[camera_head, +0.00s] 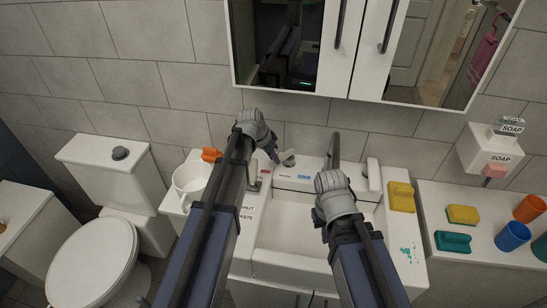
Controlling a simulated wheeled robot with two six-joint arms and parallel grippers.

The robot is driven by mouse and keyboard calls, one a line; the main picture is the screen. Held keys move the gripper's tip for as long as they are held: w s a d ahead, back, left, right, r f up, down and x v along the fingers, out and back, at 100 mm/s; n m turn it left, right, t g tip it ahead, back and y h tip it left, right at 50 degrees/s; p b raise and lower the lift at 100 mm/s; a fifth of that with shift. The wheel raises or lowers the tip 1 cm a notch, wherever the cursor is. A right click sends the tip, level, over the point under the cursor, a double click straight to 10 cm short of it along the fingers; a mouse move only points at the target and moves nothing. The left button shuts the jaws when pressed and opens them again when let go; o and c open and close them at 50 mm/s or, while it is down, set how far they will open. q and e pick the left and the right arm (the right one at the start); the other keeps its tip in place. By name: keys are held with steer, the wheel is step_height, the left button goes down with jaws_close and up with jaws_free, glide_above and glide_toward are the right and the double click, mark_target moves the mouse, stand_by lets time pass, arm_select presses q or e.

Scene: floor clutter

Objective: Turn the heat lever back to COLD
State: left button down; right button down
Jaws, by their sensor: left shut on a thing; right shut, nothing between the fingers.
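The heat lever (288,157) is a small grey lever at the back of the white sink (290,262), left of the dark upright tap (334,150). A blue label (304,177), apparently COLD, is on the sink's back ledge, with a small red mark (264,171) to its left. My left gripper (275,156) is at the lever, shut on it; its fingers hide part of the contact. The lever's exact angle is hard to tell. My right gripper (325,180) is shut and empty over the basin, in front of the tap.
A white jug (190,181) and an orange object (211,155) are left of the sink. A yellow sponge (402,197) lies on its right edge. Cups and sponges stand on the right counter (480,258). A mirrored cabinet (355,85) hangs above; a toilet (92,262) is left.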

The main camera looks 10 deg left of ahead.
arm_select(q)
steer(key=shift+s, duration=0.1)
stand_by(0.8)
steer(key=shift+s+d+n+y, duration=0.25)
steer(key=shift+d+n, duration=0.15)
steer(key=shift+n, duration=0.25)
steer(key=shift+s+d+n+y, duration=0.25)
steer(key=shift+d+n, duration=0.1)
steer(key=shift+n, duration=0.3)
steer(key=d+n, duration=0.1)
steer(key=d+n+y, duration=0.1)
steer(key=n, duration=0.1)
steer(key=d+n+t, duration=0.1)
steer(key=shift+s+y, duration=0.3)
steer(key=d+n, duration=0.1)
steer(key=n, duration=0.1)
steer(key=d+n+y, duration=0.1)
steer(key=n, duration=0.1)
steer(key=shift+w+d, duration=0.15)
steer(key=shift+w+d+n+g+y, duration=0.2)
steer(key=shift+d+n+y, duration=0.3)
steer(key=shift+n, duration=0.5)
steer(key=shift+w+d+n+g+y, duration=0.1)
steer(key=shift+w+d+n+y, duration=0.3)
steer(key=shift+n, duration=0.6)
steer(key=shift+s+d, duration=0.1)
steer(key=shift+d, duration=0.15)
steer(key=c, duration=0.8)
jaws_free()
